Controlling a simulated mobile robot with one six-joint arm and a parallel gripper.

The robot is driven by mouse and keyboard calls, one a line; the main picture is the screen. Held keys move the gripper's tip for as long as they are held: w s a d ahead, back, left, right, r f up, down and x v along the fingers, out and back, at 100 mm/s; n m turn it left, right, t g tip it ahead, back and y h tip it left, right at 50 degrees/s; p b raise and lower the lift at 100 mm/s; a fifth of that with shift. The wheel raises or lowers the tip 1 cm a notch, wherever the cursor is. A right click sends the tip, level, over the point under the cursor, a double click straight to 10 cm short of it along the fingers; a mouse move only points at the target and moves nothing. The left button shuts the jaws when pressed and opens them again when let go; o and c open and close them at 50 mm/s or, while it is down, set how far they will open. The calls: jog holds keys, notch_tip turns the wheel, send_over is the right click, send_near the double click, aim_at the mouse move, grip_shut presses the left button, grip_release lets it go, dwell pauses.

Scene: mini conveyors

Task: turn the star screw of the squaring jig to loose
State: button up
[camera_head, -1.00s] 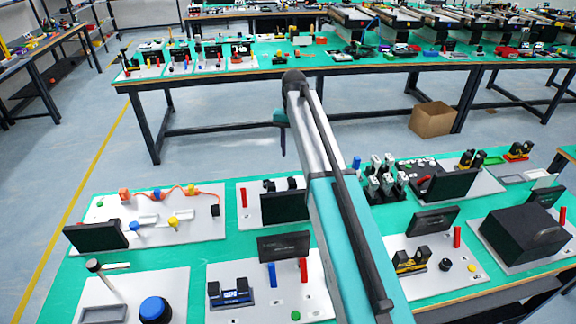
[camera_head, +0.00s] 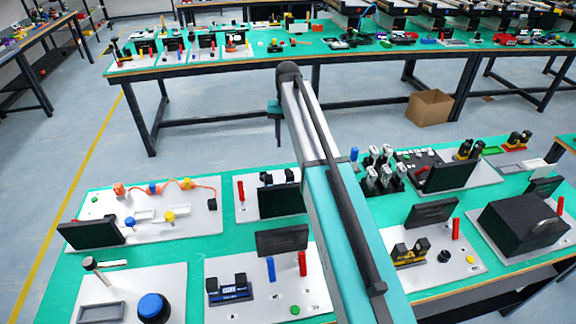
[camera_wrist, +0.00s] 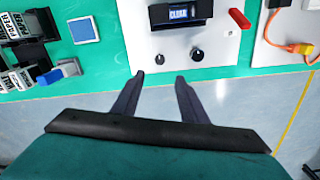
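In the wrist view, a white board (camera_wrist: 228,72) carries a black device with a blue-lit face (camera_wrist: 181,13) and two small dark knobs, a left knob (camera_wrist: 158,59) and a right knob (camera_wrist: 197,54). One of these may be the star screw, but its star shape and setting are too small to tell. I cannot tell for sure which device is the squaring jig. My gripper (camera_wrist: 160,79) is open and empty, its two fingertips apart over the table's edge, short of the knobs in the picture.
A red handle (camera_wrist: 239,18) lies at the board's right, with an orange cable (camera_wrist: 290,45) beyond. Near-table boards with upright dark panels (camera_head: 282,240) surround my arm. Floor lies between the tables.

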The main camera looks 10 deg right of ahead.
aim_at(287, 170)
jog(key=shift+f+p, duration=1.7)
jog(key=shift+f, duration=4.45)
jog(key=c, duration=0.9)
jog(key=shift+a, duration=0.15)
grip_shut()
